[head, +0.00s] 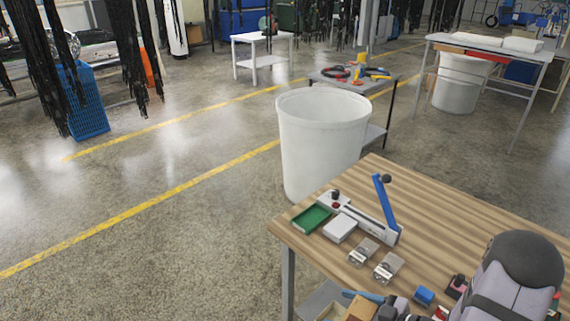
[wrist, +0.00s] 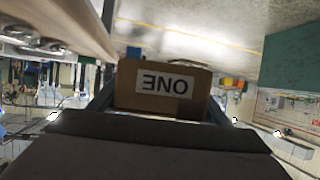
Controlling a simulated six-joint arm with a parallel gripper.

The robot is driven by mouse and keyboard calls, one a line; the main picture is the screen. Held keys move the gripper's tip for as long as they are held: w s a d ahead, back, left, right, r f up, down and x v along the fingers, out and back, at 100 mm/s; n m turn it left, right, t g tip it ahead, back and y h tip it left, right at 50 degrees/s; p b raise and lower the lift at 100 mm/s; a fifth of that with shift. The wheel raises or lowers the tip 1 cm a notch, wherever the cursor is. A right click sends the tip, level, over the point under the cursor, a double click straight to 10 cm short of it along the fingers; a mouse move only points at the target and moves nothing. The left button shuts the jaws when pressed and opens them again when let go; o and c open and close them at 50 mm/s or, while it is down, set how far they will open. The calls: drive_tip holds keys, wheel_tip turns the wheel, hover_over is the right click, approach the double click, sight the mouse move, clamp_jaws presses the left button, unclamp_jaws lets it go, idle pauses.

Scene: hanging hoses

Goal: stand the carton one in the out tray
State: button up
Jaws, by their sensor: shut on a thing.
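My gripper (head: 372,304) is at the bottom of the head view, by the front edge of the wooden table. It is shut on a brown carton (head: 359,309), which is partly cut off by the frame. In the wrist view the carton (wrist: 190,101) sits between the two fingers, and its white label reads ONE upside down. No tray marked out can be read. A small green tray (head: 311,218) lies at the table's far left corner. A light grey surface (head: 322,299) shows low beside the table leg; I cannot tell whether it is a tray or a shelf.
The wooden table (head: 450,228) holds a blue-handled lever tool (head: 385,203), a white box (head: 340,229), two small metal boxes (head: 363,251) and a blue block (head: 424,296). A large white bin (head: 322,145) stands behind it. The table's right middle is clear.

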drive_tip(key=shift+r+p, duration=0.65)
drive_tip(key=shift+p, duration=0.05)
